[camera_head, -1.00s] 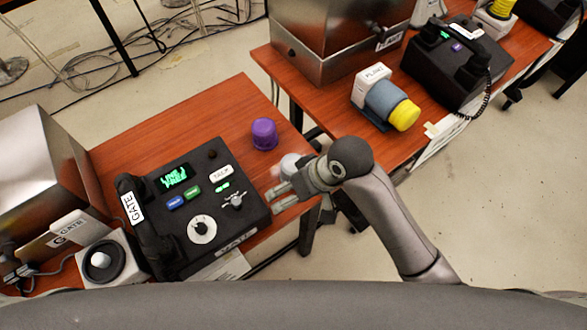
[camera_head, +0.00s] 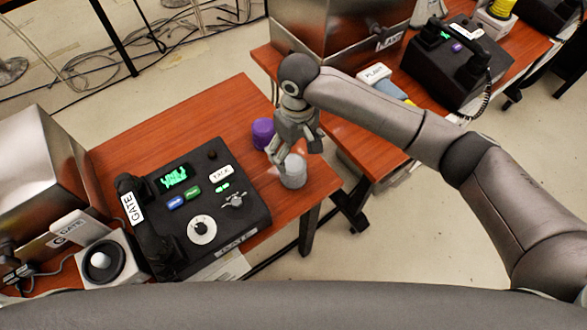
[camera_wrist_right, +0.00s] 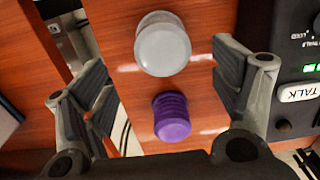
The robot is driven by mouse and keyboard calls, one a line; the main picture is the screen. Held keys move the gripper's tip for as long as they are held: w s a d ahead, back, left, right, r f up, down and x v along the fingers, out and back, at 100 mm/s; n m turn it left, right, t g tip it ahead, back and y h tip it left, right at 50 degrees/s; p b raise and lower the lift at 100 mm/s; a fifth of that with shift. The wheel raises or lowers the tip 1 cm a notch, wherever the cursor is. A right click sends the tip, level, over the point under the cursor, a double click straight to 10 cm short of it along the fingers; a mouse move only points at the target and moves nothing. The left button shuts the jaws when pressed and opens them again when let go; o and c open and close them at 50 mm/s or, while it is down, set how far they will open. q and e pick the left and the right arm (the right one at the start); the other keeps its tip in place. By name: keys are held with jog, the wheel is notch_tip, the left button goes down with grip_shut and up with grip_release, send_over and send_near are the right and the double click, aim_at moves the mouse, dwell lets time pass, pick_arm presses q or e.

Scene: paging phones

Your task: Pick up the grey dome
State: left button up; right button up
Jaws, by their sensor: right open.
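The grey dome (camera_head: 293,172) is a small light grey cap standing on the wooden table, right of the black GATE phone. It also shows in the right wrist view (camera_wrist_right: 163,45), near the top centre. My right gripper (camera_head: 296,150) is open, just behind and above the dome in the head view. In the right wrist view the open fingers (camera_wrist_right: 160,75) spread to either side, with the dome between them toward the top of the picture. Nothing is held. My left gripper is not in view.
A purple dome (camera_head: 262,133) stands close behind the gripper, and lies lower between the fingers in the wrist view. The black GATE phone (camera_head: 215,175) is just left. A second table with the PLANT block (camera_head: 374,75) and another phone (camera_head: 458,52) lies right, across a gap.

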aim_at(294, 163)
notch_tip(294, 163, down, 8)
jog(key=shift+s+a+r, duration=0.15)
dwell(0.3)
jog(key=shift+c, duration=0.2)
jog(key=c, duration=1)
jog(key=shift+c, duration=0.4)
jog(key=shift+r, duration=0.15)
